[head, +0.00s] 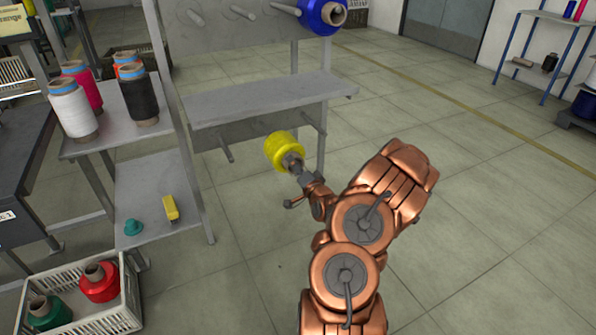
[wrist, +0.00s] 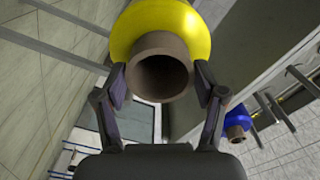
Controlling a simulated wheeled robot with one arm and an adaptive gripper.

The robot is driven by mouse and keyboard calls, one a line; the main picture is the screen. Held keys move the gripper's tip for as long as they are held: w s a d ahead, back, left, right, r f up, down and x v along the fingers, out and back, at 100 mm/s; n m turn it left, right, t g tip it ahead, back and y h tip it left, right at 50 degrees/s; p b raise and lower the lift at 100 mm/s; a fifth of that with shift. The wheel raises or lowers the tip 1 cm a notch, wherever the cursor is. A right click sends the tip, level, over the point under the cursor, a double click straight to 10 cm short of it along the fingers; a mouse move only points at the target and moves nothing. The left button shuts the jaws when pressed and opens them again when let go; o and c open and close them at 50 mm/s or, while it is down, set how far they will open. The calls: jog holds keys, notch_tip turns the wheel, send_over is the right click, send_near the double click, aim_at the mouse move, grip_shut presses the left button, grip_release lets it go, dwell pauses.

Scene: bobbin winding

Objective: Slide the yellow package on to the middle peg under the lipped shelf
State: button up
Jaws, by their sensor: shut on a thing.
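The yellow package (head: 282,151) is in my gripper (head: 294,166), in front of the lower part of the grey rack, below the lipped shelf (head: 270,97). The brown core tube of the package (wrist: 163,72) shows between my two fingers (wrist: 163,88) in the wrist view, and they are shut on it. The left lower peg (head: 225,148) and the right lower peg (head: 313,122) are bare. The middle peg (head: 263,126) is mostly hidden behind the yellow package; I cannot tell whether its tip is inside the core.
A blue package (head: 322,14) hangs on an upper peg at the right; two upper pegs (head: 242,12) left of it are bare. A side stand (head: 110,145) with several spools is at the left. A crate (head: 100,318) with red and green packages stands on the floor.

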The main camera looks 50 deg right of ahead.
jog(key=shift+x, duration=1.1)
jog(key=shift+r, duration=0.1)
jog(key=shift+b+x, duration=0.8)
jog(key=shift+x, duration=2.2)
jog(key=shift+w, duration=0.1)
jog(key=shift+b+x, duration=0.3)
jog(key=shift+x, duration=1.35)
jog(key=shift+f, duration=0.55)
jog(key=o, duration=1.9)
